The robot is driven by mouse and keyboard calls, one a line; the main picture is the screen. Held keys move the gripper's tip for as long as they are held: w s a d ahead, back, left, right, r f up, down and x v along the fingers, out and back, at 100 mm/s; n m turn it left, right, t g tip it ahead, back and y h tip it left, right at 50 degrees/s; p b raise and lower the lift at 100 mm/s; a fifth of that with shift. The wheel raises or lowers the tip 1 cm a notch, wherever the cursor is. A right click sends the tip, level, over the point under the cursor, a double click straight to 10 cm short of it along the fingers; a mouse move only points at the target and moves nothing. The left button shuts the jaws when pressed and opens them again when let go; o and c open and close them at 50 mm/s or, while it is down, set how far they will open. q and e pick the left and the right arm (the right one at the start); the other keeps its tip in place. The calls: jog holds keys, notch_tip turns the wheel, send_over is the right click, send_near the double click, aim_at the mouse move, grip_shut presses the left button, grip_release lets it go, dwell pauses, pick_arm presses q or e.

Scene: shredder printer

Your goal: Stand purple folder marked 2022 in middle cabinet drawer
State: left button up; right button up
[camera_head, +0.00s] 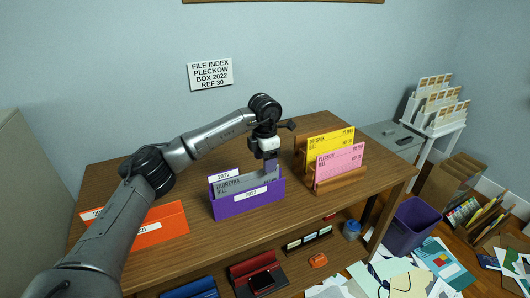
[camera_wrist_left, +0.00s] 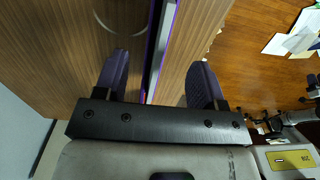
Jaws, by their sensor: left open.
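The purple folder (camera_head: 248,202) stands on the wooden desk, with a white 2022 label on its front and a 2022 tab at its back. Grey sheets reading "Zabreyka Bill" stick up inside it. My left gripper (camera_head: 270,168) is open and points down at the folder's right end. In the left wrist view, the open fingers (camera_wrist_left: 164,82) lie on either side of the folder's thin upright edge (camera_wrist_left: 157,45). No drawer marked as the middle one can be made out. My right gripper is not identifiable.
An orange folder (camera_head: 160,226) lies left on the desk (camera_head: 215,248), partly behind my left arm. Yellow (camera_head: 331,142) and pink (camera_head: 340,162) cards stand in wooden holders at right. A grey cabinet-like block (camera_head: 18,200) is at far left. A purple bin (camera_head: 411,224) and papers cover the floor.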

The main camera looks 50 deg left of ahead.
aim_at(265, 177)
pick_arm(q)
notch_tip(265, 177, down, 7)
jog(key=b, duration=0.2)
jog(key=shift+f+b, duration=0.2)
jog(key=shift+b, duration=0.15)
pick_arm(e)
notch_tip(265, 177, down, 3)
jog(key=shift+a+f, duration=0.15)
jog(key=shift+f, duration=0.05)
pick_arm(q)
jog(key=c, duration=1)
jog(key=shift+c, duration=0.2)
pick_arm(e)
jog(key=shift+r, duration=0.1)
pick_arm(q)
jog(key=shift+r, duration=0.15)
pick_arm(e)
jog(key=shift+r, duration=0.1)
pick_arm(q)
jog(key=shift+r+p, duration=0.85)
jog(key=shift+p, duration=0.45)
pick_arm(e)
jog(key=shift+r, duration=1.1)
